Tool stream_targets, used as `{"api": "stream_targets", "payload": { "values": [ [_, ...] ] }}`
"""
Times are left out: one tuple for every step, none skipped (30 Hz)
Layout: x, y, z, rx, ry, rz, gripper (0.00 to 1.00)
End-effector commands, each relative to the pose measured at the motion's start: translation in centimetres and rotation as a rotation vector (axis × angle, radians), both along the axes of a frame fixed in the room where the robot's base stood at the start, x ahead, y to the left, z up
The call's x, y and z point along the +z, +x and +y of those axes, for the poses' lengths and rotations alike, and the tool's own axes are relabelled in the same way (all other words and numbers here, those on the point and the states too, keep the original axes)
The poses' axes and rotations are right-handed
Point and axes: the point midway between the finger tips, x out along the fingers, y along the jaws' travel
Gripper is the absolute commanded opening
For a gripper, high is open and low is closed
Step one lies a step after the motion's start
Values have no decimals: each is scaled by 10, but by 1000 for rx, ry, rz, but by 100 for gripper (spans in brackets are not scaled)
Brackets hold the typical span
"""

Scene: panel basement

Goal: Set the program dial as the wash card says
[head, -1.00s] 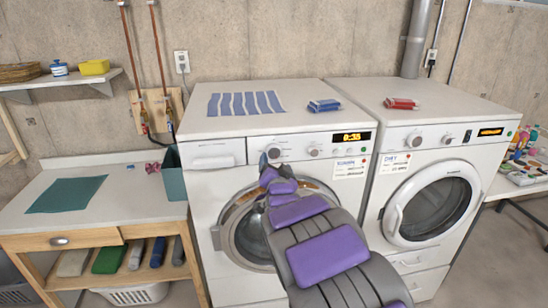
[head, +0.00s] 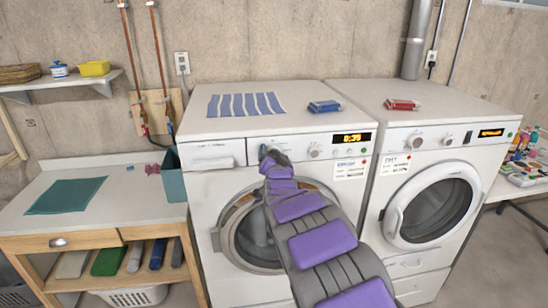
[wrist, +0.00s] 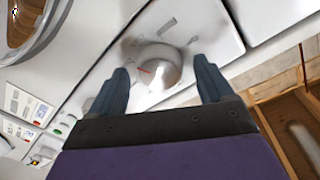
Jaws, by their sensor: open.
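The washer (head: 215,208) is the left machine. Its program dial (wrist: 160,64) is a round pale knob with a red pointer line, with marks printed around it in the wrist view. My gripper (head: 268,154) is at the dial and hides it in the head view. In the wrist view my gripper (wrist: 161,68) is open, with one blue-grey finger on each side of the knob. I cannot tell whether they touch it. The wash card (head: 351,169) is a white card below the washer display (head: 352,138); its text is too blurred to read with certainty.
A smaller knob (head: 313,151) sits right of the dial. The dryer (head: 411,284), with its own card (head: 395,163), stands close on the right. A striped cloth (head: 246,104) and a blue packet (head: 324,106) lie on the washer top. A bench (head: 120,206) stands left.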

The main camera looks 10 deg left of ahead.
Motion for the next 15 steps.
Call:
{"api": "stream_targets", "payload": {
  "values": [
    [0,0,0,0,0,0,78],
    [0,0,0,0,0,0,75],
    [0,0,0,0,0,0,71],
    [0,0,0,0,0,0,68],
    [0,0,0,0,0,0,65],
    [0,0,0,0,0,0,61],
    [0,0,0,0,0,0,58],
    [0,0,0,0,0,0,56],
    [0,0,0,0,0,0,52],
    [0,0,0,0,0,0,49],
    [0,0,0,0,0,0,46],
    [0,0,0,0,0,0,42],
    [0,0,0,0,0,0,39],
    [0,0,0,0,0,0,36],
    [0,0,0,0,0,0,33]
  ]
}}
